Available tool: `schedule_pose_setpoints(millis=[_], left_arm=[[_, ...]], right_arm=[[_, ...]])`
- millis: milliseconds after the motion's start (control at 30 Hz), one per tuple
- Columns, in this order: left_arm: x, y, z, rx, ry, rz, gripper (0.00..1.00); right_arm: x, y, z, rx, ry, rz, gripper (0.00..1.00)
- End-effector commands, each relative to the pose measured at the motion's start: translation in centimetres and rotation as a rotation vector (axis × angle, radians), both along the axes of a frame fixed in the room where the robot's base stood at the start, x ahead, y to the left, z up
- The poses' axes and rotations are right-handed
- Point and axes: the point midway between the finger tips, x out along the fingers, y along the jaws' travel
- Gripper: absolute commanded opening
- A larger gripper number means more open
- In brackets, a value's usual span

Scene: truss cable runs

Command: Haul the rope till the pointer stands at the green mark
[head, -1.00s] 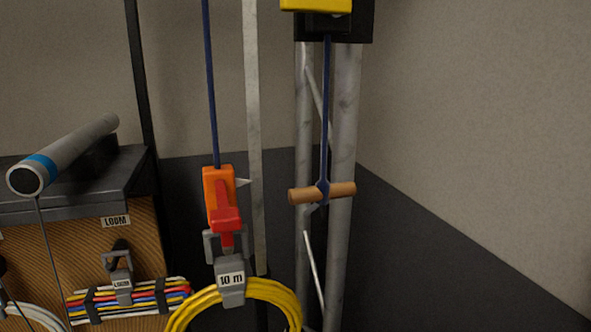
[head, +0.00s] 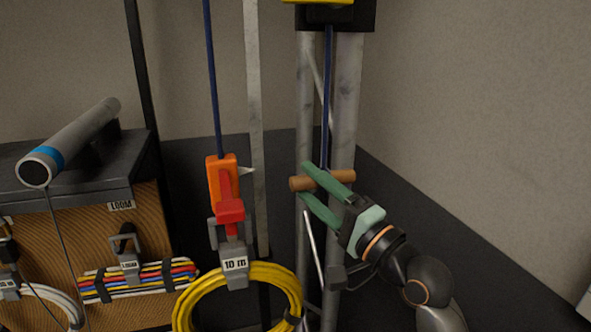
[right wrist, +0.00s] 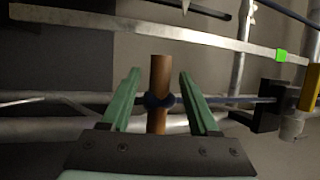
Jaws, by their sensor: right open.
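The blue rope (head: 327,100) hangs from a black and yellow block on the truss and ends in a wooden handle (head: 343,177). My right gripper (head: 305,180) is open, its green fingers reaching to either side of the handle. In the right wrist view the handle (right wrist: 160,75) stands between the open fingers, apart from both. The pale pointer (head: 247,171) sticks out from the orange block (head: 222,175) toward the grey strip (head: 255,120). The green mark (right wrist: 281,55) shows on the strip in the right wrist view, well away from the pointer. My left gripper is not in view.
A yellow cable coil (head: 240,276) with a "10 m" tag hangs below the orange block. Silver truss tubes (head: 345,110) stand behind the handle. A case (head: 70,215) with a grey cylinder (head: 75,140) is at left.

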Motion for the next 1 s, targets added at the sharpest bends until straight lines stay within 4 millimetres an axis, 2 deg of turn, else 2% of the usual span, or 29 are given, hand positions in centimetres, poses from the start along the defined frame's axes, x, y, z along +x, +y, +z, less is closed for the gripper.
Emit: schedule_pose_setpoints(millis=[100,300,700,1000], left_arm=[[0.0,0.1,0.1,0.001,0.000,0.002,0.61],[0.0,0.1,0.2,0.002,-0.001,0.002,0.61],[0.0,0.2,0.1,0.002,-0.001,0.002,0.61],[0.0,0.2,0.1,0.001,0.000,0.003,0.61]], right_arm=[[1.6,1.4,0.6,0.001,-0.001,0.000,0.61],[3.1,2.7,1.0,0.001,-0.001,-0.001,0.61],[3.5,3.0,1.1,-0.001,-0.001,-0.001,0.60],[3.5,3.0,1.1,-0.001,-0.001,-0.001,0.27]])
